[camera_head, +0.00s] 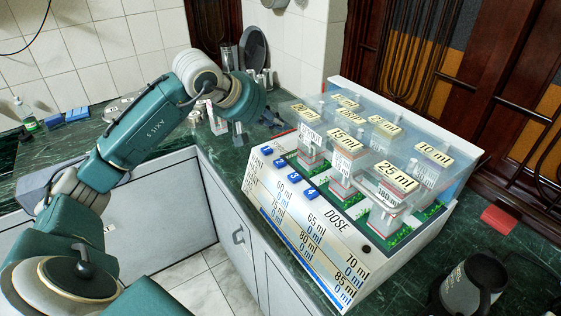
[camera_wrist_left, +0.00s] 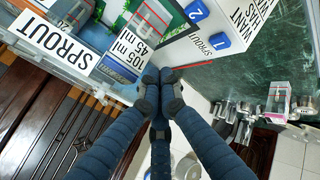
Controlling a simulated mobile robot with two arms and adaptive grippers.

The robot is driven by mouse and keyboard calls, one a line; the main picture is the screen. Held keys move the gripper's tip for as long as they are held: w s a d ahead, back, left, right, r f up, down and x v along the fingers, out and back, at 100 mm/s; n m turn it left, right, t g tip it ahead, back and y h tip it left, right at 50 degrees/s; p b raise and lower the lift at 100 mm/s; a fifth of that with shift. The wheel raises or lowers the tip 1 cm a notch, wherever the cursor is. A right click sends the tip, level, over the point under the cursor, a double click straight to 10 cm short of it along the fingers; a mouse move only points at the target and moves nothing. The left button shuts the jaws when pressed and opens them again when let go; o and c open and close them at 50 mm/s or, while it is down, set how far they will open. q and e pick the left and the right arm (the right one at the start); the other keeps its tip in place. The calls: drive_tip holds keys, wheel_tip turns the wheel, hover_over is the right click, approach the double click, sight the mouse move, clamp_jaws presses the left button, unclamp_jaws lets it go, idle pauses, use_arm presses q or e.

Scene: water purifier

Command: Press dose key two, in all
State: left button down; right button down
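The white dispenser box (camera_head: 400,262) stands on the green counter with a sloped front and a row of blue numbered keys. Dose key two (camera_head: 280,164) is second from the far end; in the left wrist view it (camera_wrist_left: 196,12) shows a white 2 at the top. Key one (camera_wrist_left: 220,40) is beside it. My left gripper (camera_head: 272,119) is by the box's far corner, partly hidden by its own wrist. In the left wrist view its fingertips (camera_wrist_left: 161,78) are together and empty, apart from the keys. My right gripper is not in view.
Clear-covered compartments with labelled plants, such as 25 ml (camera_head: 395,177), top the box. A dark mug (camera_head: 472,288) stands at the lower right, near a red block (camera_head: 499,220). Metal utensils (camera_wrist_left: 240,112) stand on the counter beyond the gripper.

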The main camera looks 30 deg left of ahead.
use_arm(q)
drive_tip(key=b, duration=0.5)
hover_over(279, 163)
wheel_tip(279, 163, down, 8)
drive_tip(key=shift+r, duration=0.1)
drive_tip(key=shift+f+b, duration=0.6)
drive_tip(key=shift+b, duration=0.1)
drive_tip(key=shift+r, duration=0.1)
idle(0.6)
drive_tip(key=shift+f+b, duration=0.5)
drive_tip(key=shift+b, duration=0.05)
